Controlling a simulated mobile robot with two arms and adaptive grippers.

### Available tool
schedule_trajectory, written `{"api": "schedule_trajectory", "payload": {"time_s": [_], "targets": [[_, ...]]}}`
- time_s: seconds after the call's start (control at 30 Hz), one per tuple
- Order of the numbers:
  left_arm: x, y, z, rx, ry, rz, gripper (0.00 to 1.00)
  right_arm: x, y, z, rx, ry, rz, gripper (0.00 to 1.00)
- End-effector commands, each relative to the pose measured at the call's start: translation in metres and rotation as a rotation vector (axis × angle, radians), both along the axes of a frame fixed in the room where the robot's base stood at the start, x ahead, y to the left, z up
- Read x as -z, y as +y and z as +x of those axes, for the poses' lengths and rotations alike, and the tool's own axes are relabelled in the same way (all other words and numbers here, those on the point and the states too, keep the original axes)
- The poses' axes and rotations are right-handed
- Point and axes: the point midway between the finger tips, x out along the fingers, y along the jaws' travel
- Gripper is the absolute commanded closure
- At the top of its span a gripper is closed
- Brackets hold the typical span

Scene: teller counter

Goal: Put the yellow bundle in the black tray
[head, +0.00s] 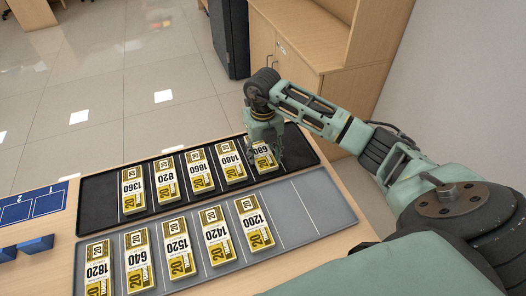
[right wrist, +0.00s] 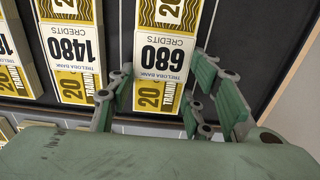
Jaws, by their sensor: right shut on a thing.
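The black tray (head: 98,203) lies on the counter and holds a row of yellow bundles. The yellow bundle marked 680 (head: 265,161) is at the right end of this row. My right gripper (head: 267,148) is over it, pointing down, with its fingers shut on the bundle's sides. In the right wrist view the bundle (right wrist: 163,53) shows between the two fingers (right wrist: 170,98), inside the black tray area. Whether it touches the tray floor I cannot tell. My left gripper is not in view.
The grey tray (head: 325,205) in front holds several more yellow bundles and has bare room at its right. The bundle marked 1480 (head: 232,167) stands just left of the held one. Blue pieces (head: 36,244) lie at the left. A wooden cabinet (head: 310,45) stands behind.

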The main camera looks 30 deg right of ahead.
Motion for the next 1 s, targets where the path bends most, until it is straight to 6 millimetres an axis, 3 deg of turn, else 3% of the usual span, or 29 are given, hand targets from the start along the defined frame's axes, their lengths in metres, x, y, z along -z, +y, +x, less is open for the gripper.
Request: {"api": "schedule_trajectory", "payload": {"time_s": [0.17, 0.2, 0.4, 0.8, 1.0], "targets": [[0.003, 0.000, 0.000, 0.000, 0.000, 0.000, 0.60, 0.003, 0.000, 0.000, 0.000, 0.000, 0.000, 0.81], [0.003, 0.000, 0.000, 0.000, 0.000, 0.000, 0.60, 0.004, 0.000, 0.000, 0.000, 0.000, 0.000, 0.53], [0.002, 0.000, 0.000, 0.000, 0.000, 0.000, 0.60, 0.003, 0.000, 0.000, 0.000, 0.000, 0.000, 0.35], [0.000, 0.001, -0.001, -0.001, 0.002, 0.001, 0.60, -0.004, 0.000, 0.000, 0.000, -0.001, 0.000, 0.35], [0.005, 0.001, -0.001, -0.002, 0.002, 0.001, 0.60, -0.037, -0.001, 0.002, -0.001, -0.007, -0.002, 0.35]]}}
